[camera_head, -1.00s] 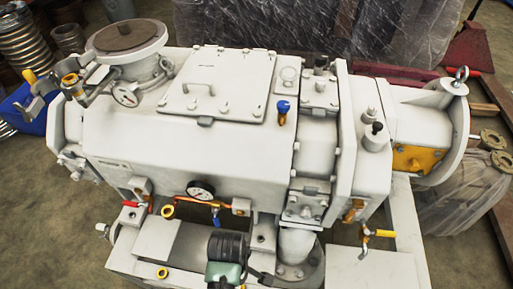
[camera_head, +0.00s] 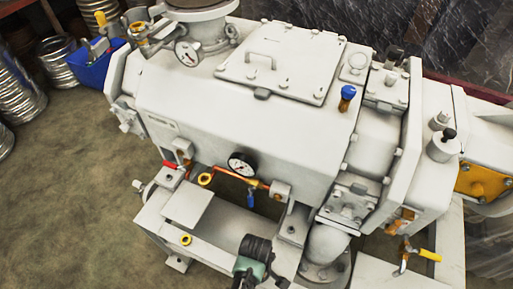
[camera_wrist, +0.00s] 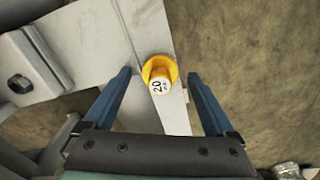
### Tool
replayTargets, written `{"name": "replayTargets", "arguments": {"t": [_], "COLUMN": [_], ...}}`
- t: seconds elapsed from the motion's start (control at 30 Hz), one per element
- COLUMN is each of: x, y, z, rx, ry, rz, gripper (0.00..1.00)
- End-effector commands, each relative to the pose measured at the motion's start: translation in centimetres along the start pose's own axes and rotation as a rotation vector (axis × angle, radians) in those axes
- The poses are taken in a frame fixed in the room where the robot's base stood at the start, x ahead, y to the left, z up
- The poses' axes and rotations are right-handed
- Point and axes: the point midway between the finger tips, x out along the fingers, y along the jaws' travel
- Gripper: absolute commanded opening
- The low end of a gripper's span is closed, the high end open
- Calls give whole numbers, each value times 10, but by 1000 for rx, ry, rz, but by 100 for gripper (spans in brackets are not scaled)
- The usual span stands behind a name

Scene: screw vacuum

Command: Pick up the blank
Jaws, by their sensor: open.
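The blank appears to be the yellow flanged plug (camera_wrist: 162,69) in the wrist view, with a white end marked "20". It sits on a white metal beam (camera_wrist: 115,40), near its right edge. My gripper (camera_wrist: 159,75) has two blue fingers spread wide, one to each side of the plug in the picture, with nothing between them that they touch. How far the plug lies beyond the fingertips is hard to tell.
The large grey vacuum pump (camera_head: 235,125) fills the head view, with a pressure gauge (camera_head: 241,165) on its front. A blue bin (camera_head: 90,65) is behind left. Floor at left is open.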

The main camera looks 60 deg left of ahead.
Motion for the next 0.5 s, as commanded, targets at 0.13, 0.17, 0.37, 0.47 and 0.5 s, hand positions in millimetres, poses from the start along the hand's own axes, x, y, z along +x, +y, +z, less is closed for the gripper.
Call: {"name": "replayTargets", "arguments": {"t": [0.13, 0.17, 0.37, 0.47, 0.5], "x": [0, 0, 0, 0, 0], "y": [0, 0, 0, 0, 0], "z": [0, 0, 0, 0, 0], "rx": [0, 0, 0, 0, 0], "ry": [0, 0, 0, 0, 0], "rz": [0, 0, 0, 0, 0], "gripper": [90, 90, 64, 46, 38]}}
